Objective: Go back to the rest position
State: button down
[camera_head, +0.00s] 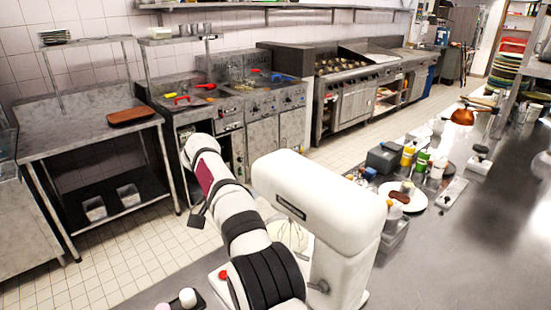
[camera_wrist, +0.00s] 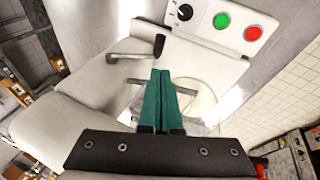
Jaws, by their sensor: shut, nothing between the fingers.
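My gripper (camera_wrist: 161,73) shows in the wrist view with its two green fingers together and nothing between them. It points at the white stand mixer (camera_wrist: 65,125), over the area by the mixer's bowl (camera_wrist: 195,98); I cannot tell the exact gap. In the head view my arm rises at the left of the mixer (camera_head: 325,205), and my gripper's fingers cannot be made out there.
The mixer stands close to my arm, with a lever (camera_wrist: 135,50), a green button (camera_wrist: 221,20) and a red button (camera_wrist: 253,33). A plate (camera_head: 415,203) and several bottles stand to its right. A steel table with a brown tray (camera_head: 131,116) is at the left.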

jog(key=s+d+r+n+y, duration=0.1)
jog(key=s+d+r+y, duration=0.15)
jog(key=s+d, duration=0.4)
jog(key=s+d+r+n+y, duration=0.1)
jog(key=s+d+r, duration=0.3)
jog(key=s+d, duration=0.3)
jog(key=s+f+y, duration=0.1)
jog(key=s+f, duration=0.2)
jog(key=s, duration=0.6)
jog(key=s+f+y, duration=0.2)
jog(key=s+f, duration=0.2)
jog(key=s, duration=0.6)
jog(key=shift+s+d+f, duration=0.2)
jog(key=shift+f, duration=0.05)
